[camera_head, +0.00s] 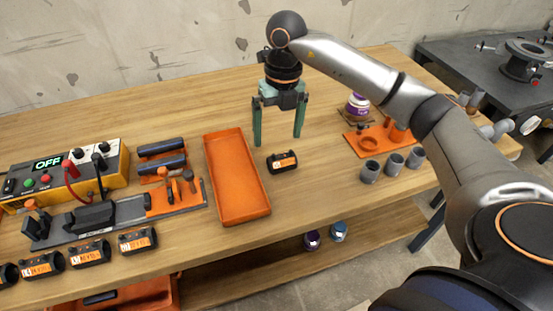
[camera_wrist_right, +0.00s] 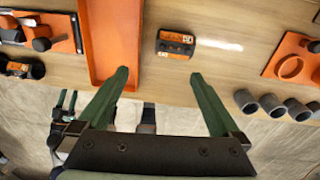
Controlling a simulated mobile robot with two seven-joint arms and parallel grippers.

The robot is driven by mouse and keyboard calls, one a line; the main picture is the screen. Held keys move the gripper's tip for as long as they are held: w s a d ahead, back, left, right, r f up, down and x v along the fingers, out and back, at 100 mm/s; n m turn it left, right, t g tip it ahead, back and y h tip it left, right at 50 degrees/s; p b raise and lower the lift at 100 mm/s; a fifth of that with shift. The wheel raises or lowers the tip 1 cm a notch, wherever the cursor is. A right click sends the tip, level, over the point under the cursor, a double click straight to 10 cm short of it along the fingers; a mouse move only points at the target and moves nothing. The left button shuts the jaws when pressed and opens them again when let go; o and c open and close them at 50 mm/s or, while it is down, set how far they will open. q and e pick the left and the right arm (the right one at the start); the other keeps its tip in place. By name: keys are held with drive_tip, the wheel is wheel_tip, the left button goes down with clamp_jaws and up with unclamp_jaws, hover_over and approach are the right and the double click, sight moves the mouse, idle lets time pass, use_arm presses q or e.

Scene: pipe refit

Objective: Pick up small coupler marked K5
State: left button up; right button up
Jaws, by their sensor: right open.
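A small black coupler with an orange label (camera_head: 283,162) lies alone on the wooden table, just right of the orange tray; its marking is too small to read. It also shows in the right wrist view (camera_wrist_right: 175,44). My right gripper (camera_head: 278,141) is open and empty, its green fingers pointing down above the table near this coupler. In the wrist view the coupler is ahead of the open fingertips (camera_wrist_right: 159,73), untouched. Several similar labelled couplers (camera_head: 90,253) line the table's front left edge; I cannot tell which one reads K5. My left gripper is not in view.
The long orange tray (camera_head: 262,213) is empty. A power unit reading OFF (camera_head: 65,172) and a clamp fixture (camera_head: 130,209) stand at the left. Grey cylinders (camera_head: 394,163) and an orange plate (camera_head: 360,146) are at the right. Bare table surrounds the lone coupler's right side.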

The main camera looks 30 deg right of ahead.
sight(283, 159)
drive_tip(key=shift+m+h, duration=0.3)
drive_tip(key=shift+h, duration=0.1)
drive_tip(key=f, duration=0.4)
drive_tip(key=d+f, duration=0.1)
drive_tip(key=f, duration=0.6)
drive_tip(key=shift+w+d+f, duration=0.15)
drive_tip(key=shift+d+f, duration=0.15)
drive_tip(key=shift+d, duration=0.1)
drive_tip(key=shift+r, duration=0.1)
drive_tip(key=c, duration=1.1)
